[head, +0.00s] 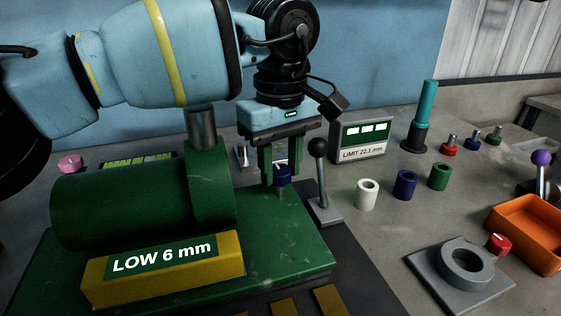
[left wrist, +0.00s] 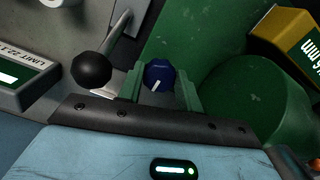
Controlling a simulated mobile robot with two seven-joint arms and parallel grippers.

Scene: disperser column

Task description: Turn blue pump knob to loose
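The blue pump knob (head: 283,175) sits on the green pump body, behind and right of the big green cylinder. It also shows in the left wrist view (left wrist: 159,73), with a white pointer line slanting toward the lower left. My left gripper (head: 281,168) points down over the knob, with one green finger on each side of it. In the left wrist view the fingers (left wrist: 160,80) stand apart around the knob, and I see no clear contact. The knob's markings are not readable. My right gripper is not in view.
A black-balled lever (head: 319,170) stands close right of the gripper. The LIMIT 22.1 mm display (head: 361,139) is behind it. White (head: 367,194), blue (head: 405,184) and green (head: 439,176) rings stand to the right. An orange tray (head: 530,228) lies at the far right. The LOW 6 mm block (head: 165,268) is in front.

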